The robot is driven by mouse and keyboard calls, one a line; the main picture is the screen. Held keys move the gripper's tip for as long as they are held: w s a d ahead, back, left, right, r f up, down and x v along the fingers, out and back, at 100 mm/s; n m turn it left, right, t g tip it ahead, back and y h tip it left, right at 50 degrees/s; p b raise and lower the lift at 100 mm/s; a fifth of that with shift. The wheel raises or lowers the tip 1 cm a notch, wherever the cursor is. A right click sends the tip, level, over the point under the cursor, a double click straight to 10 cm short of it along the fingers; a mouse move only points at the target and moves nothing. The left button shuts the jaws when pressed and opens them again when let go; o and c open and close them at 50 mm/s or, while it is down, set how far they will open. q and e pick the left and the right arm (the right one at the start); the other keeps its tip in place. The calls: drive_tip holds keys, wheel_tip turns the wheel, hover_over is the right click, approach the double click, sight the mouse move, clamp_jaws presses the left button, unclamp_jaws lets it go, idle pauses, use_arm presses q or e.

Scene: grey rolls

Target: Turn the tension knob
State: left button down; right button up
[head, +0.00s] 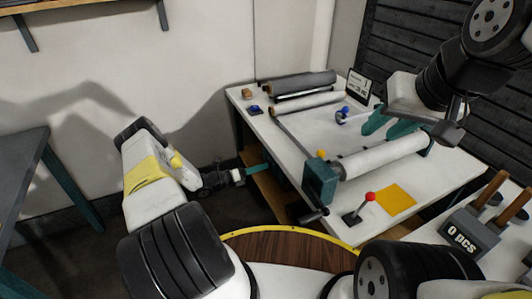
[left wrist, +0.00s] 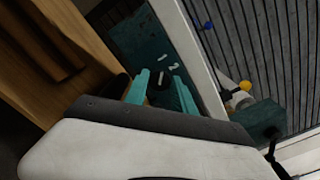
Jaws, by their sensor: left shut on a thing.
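The tension knob (left wrist: 160,80) is a small dark knob with a white line, on a dark teal panel (left wrist: 135,36) with white marks beside it. In the left wrist view my left gripper (left wrist: 158,88) has its two teal fingers on either side of the knob, shut on it. In the head view my left gripper (head: 255,170) reaches the left side of the white table; the knob and panel are not clearly visible there. My right gripper (head: 388,124) hovers over the table beside the white roll, its teal fingers apart and empty.
The white table (head: 330,215) carries a white roll (head: 385,157) on a teal stand (head: 319,182), a red-topped lever (head: 369,198), a yellow square (head: 396,199), grey rolls (head: 303,85) and a small sign (head: 358,86). A block labelled "0 pcs" (head: 468,232) stands at right.

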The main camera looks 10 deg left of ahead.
use_arm(q)
drive_tip(key=c, duration=1.1)
unclamp_jaws()
drive_tip(key=v, duration=0.8)
